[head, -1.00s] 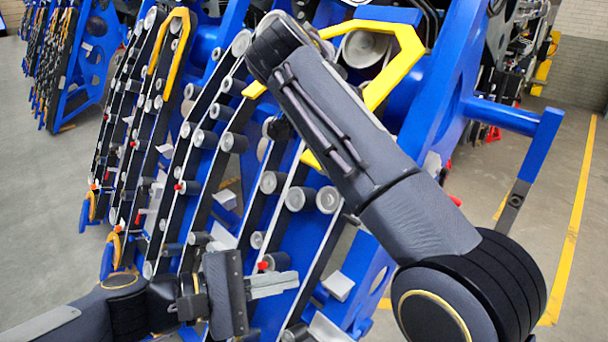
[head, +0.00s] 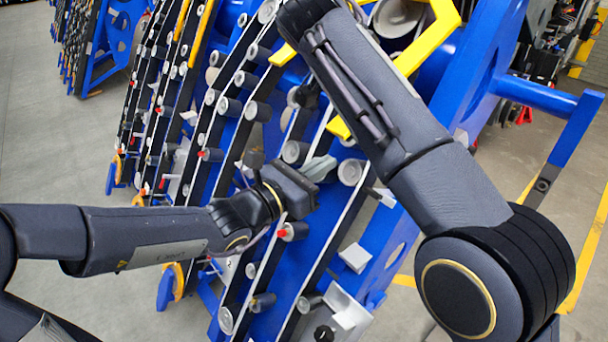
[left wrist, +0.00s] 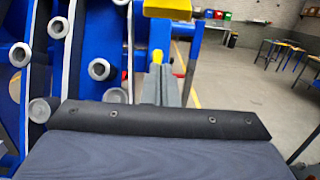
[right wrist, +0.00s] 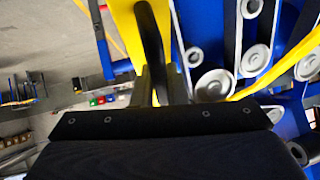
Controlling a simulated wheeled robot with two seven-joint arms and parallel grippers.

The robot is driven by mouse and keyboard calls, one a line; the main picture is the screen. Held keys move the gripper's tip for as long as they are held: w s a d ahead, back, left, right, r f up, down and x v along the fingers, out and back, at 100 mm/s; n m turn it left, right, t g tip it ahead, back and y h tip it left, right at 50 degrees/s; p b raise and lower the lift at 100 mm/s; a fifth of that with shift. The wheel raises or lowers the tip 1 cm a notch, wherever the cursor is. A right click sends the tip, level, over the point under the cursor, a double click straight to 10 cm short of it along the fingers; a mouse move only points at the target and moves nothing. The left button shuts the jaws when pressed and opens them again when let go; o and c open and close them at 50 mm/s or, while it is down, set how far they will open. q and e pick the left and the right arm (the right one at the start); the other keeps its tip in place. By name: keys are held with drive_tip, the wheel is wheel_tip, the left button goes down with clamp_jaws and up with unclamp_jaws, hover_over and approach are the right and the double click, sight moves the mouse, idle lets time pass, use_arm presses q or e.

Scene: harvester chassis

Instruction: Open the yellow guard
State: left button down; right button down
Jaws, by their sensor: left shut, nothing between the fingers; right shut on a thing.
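The yellow guard (head: 443,32) is a bent bar on the blue machine, partly hidden behind my right arm in the head view. In the right wrist view, a wide yellow part (right wrist: 128,30) stands beside a black handle (right wrist: 152,45). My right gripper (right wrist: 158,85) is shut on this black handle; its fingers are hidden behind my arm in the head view. My left gripper (head: 322,168) is shut and empty in front of the rollers, below the guard. In the left wrist view its closed fingers (left wrist: 161,85) point toward a yellow bar (left wrist: 167,9) overhead.
The blue frame (head: 470,90) carries black rails with several grey rollers (head: 295,152) and small red knobs close to my left gripper. A blue post (head: 575,130) juts out at the right. Grey floor with a yellow line (head: 590,250) is open at the right.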

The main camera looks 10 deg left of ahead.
drive_tip(key=shift+r, duration=0.15)
use_arm(q)
drive_tip(key=shift+w+d+r, duration=0.15)
drive_tip(key=shift+w+r, duration=0.05)
drive_tip(key=shift+r, duration=0.45)
drive_tip(key=shift+w+d+r, duration=0.15)
drive_tip(key=shift+w+r, duration=0.05)
drive_tip(key=shift+r, duration=0.5)
drive_tip(key=shift+w+d+r, duration=0.15)
drive_tip(key=shift+w+r, duration=0.05)
drive_tip(key=shift+r, duration=0.45)
